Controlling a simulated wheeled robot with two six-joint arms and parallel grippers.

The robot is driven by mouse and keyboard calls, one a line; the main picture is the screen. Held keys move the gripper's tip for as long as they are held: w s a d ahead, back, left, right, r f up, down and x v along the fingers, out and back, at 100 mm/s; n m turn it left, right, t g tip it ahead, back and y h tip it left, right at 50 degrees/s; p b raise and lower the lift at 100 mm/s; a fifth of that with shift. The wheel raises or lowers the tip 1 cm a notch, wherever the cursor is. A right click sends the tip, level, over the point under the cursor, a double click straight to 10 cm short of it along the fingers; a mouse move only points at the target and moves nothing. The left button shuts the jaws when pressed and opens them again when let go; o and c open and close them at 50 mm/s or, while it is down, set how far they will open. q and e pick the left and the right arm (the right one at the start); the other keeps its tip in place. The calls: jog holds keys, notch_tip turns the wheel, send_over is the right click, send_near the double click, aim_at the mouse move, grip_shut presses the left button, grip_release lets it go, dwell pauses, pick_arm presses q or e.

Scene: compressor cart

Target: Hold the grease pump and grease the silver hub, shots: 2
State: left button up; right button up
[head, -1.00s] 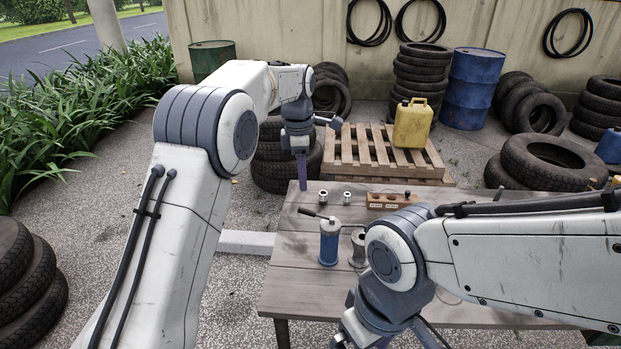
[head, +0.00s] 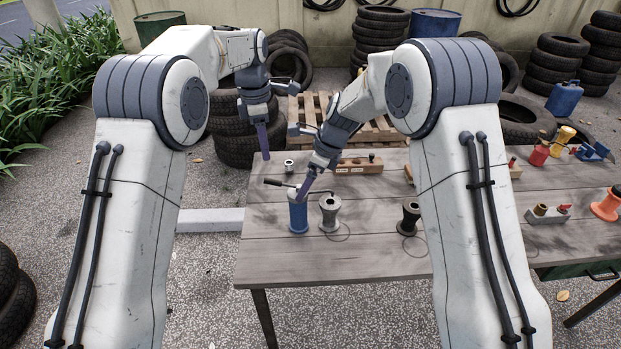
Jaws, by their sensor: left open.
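The grease pump (head: 298,217) is a blue cylinder with a grey top and a dark lever pointing left. It stands upright near the table's left end. The silver hub (head: 330,213), a grey flanged spool, stands just right of it, apart from my fingers. My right gripper (head: 304,187) points down at the pump's top, its purple fingers overlapping the top in the picture. Contact and jaw opening cannot be made out. My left gripper (head: 263,143) is open and empty, pointing down above the table's far left corner. A darker hub (head: 410,218) stands further right.
The wooden table (head: 350,258) also bears a small silver fitting (head: 289,166), a labelled wooden block (head: 358,165), a red container (head: 540,153) and an orange item (head: 607,205). Its front left surface is clear. A pallet and tyres stand behind.

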jog(key=w+f+m, duration=0.1)
jog(key=w+m, duration=0.1)
send_over(298, 224)
jog(key=w, duration=0.3)
notch_tip(298, 224, down, 10)
jog(key=shift+s+r, duration=0.15)
jog(key=shift+d, duration=0.1)
grip_shut()
jog(key=shift+a+p, duration=0.25)
jog(key=shift+p, duration=0.2)
dwell(0.4)
